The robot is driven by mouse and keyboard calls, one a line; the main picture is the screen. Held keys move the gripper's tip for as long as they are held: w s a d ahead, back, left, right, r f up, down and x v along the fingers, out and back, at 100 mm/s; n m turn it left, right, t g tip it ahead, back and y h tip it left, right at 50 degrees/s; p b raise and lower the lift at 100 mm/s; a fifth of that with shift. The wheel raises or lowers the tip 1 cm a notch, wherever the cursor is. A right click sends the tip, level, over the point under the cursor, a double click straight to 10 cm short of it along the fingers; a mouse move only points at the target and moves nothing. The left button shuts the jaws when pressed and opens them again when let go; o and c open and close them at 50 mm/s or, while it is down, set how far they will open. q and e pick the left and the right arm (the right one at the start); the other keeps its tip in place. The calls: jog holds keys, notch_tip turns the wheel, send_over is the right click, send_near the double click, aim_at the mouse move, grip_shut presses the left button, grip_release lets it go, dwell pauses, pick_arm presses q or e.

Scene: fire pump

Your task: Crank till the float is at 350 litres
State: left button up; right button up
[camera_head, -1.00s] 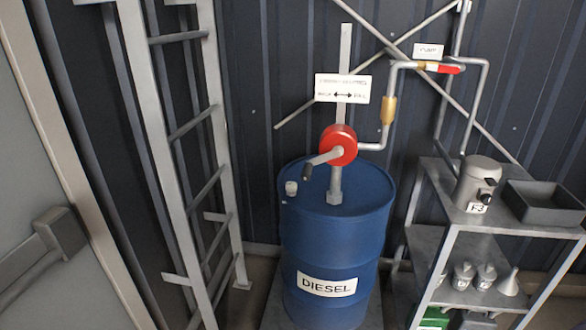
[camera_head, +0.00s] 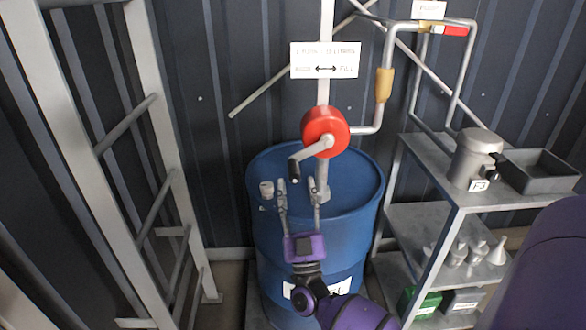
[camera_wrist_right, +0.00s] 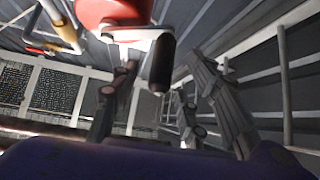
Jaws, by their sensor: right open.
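The red hand pump (camera_head: 325,132) stands on the blue diesel drum (camera_head: 350,190). Its grey crank arm points down-left and ends in a dark handle (camera_head: 294,172). My right gripper (camera_head: 300,188) is open and empty over the drum's front, its two fingers pointing up near the handle. In the right wrist view the handle (camera_wrist_right: 163,65) hangs between the open fingers (camera_wrist_right: 165,100); they do not close on it, and contact is unclear. The pump also shows there (camera_wrist_right: 112,14). I cannot make out a float or a litre reading. My left gripper is not in view.
A small pale fitting (camera_head: 266,189) sits on the drum top at left. A white sign (camera_head: 324,60) with a double arrow is above the pump. A ladder (camera_head: 150,130) stands left. A metal shelf (camera_head: 450,202) at right holds a grey can (camera_head: 474,158) and a tray (camera_head: 540,172).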

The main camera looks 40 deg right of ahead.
aim_at(294, 171)
jog(key=x, duration=0.4)
jog(key=shift+w+r+p, duration=0.25)
jog(key=shift+w+p, duration=0.05)
jog(key=shift+p, duration=0.1)
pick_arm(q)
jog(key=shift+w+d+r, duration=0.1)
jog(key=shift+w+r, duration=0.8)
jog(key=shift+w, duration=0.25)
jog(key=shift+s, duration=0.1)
pick_arm(e)
jog(key=shift+c, duration=0.4)
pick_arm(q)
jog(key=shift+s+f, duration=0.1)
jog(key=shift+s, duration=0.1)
pick_arm(e)
grip_shut()
